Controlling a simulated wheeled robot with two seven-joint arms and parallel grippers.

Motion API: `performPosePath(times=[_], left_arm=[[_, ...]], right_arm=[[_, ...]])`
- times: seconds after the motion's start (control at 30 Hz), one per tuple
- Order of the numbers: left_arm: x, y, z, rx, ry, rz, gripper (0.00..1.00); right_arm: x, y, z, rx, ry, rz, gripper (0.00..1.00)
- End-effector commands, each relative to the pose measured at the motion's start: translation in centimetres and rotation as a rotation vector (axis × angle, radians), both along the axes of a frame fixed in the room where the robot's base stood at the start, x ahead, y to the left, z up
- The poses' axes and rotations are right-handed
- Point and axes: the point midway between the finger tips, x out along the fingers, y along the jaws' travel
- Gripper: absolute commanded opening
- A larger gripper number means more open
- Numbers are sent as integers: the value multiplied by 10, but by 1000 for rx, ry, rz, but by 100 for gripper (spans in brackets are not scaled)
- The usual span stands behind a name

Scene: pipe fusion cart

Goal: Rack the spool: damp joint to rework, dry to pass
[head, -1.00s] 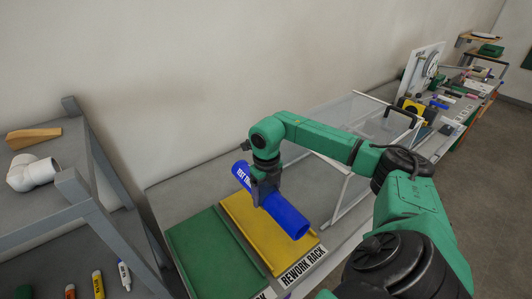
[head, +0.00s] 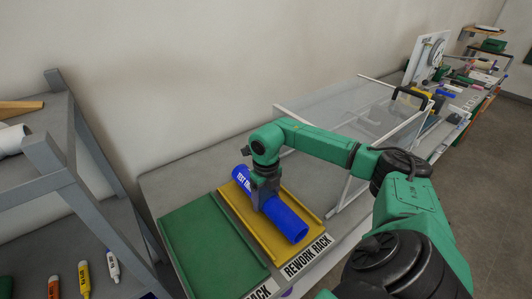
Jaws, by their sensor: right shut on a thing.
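A blue spool (head: 286,221) with white lettering lies lengthwise over the yellow rework rack (head: 262,240), whose label reads "REWORK RACK". My right gripper (head: 263,200) is shut on the spool near its middle, from above. The spool appears to be at the tray's surface, but I cannot tell whether it rests on it. The green rack (head: 208,248) beside it on the left is empty; its label is mostly cut off. The spool's joint and any dampness cannot be made out. My left gripper is out of view.
A clear panelled guard with a white frame (head: 345,185) stands right of the racks. A grey shelf (head: 62,180) at left holds a white pipe fitting (head: 12,140) and several markers (head: 84,279). Tools crowd the far bench.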

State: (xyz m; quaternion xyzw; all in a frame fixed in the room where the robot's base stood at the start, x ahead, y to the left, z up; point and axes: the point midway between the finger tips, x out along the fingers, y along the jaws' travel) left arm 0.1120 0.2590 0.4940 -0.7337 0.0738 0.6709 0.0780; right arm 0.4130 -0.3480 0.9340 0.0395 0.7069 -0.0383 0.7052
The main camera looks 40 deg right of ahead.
Motion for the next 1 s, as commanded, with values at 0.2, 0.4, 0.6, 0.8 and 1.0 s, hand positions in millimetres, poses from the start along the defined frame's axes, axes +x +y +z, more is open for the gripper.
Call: performPosePath(times=[0.2, 0.4, 0.6, 0.8, 1.0], left_arm=[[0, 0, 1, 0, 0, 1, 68], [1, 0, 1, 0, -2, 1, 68], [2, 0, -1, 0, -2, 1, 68], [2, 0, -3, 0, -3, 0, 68], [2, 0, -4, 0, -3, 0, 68]], right_arm=[[0, 0, 1, 0, -1, 0, 0], [0, 0, 1, 0, -1, 0, 0], [0, 0, -1, 0, -1, 0, 0], [0, 0, -3, 0, -1, 0, 0], [0, 0, -4, 0, -1, 0, 0]])
